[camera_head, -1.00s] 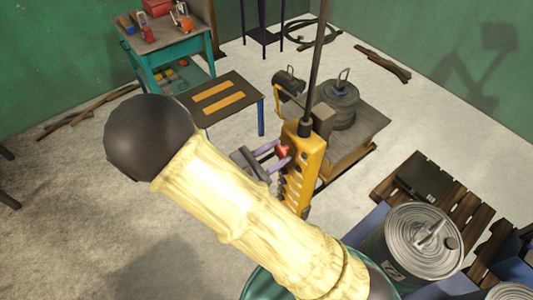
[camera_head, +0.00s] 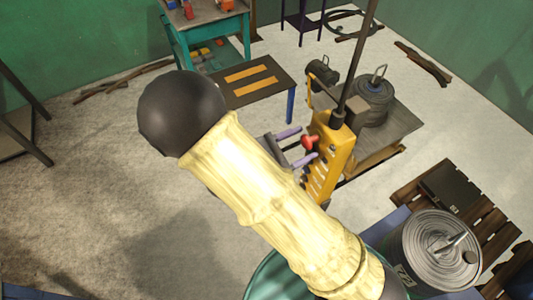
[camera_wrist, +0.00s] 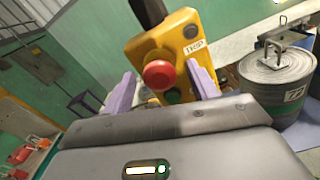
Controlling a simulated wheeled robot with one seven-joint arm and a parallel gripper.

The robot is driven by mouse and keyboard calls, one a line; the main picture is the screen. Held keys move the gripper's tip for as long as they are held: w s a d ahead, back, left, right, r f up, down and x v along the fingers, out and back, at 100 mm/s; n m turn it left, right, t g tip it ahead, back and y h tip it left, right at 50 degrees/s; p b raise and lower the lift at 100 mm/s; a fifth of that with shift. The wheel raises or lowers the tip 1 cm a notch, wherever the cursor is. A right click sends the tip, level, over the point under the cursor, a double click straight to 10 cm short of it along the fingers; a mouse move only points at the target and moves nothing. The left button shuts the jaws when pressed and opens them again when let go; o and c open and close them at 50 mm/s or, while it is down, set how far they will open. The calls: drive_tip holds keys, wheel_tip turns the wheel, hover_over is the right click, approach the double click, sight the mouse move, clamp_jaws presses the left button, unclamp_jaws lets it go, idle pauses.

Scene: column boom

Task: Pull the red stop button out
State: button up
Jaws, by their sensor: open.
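The red stop button (camera_head: 309,142) is a round knob on the face of a yellow control box (camera_head: 340,142) that hangs from a dark pole. My gripper (camera_head: 308,143) is open, its two purple fingers on either side of the button. In the wrist view the red button (camera_wrist: 158,74) sits between the fingertips of my gripper (camera_wrist: 162,88), with a gap on each side. The lower part of the box face is partly hidden by my gripper body.
A low table with orange strips (camera_head: 233,92) stands behind. A metal drum (camera_head: 428,262) and a wooden pallet (camera_head: 402,180) are at the right. Open floor lies at the left.

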drive_tip(key=b+v, duration=0.6)
drive_tip(key=v, duration=1.1)
drive_tip(key=shift+s+a, duration=0.25)
drive_tip(key=shift+a, duration=0.05)
drive_tip(key=shift+c, duration=0.5)
idle(1.0)
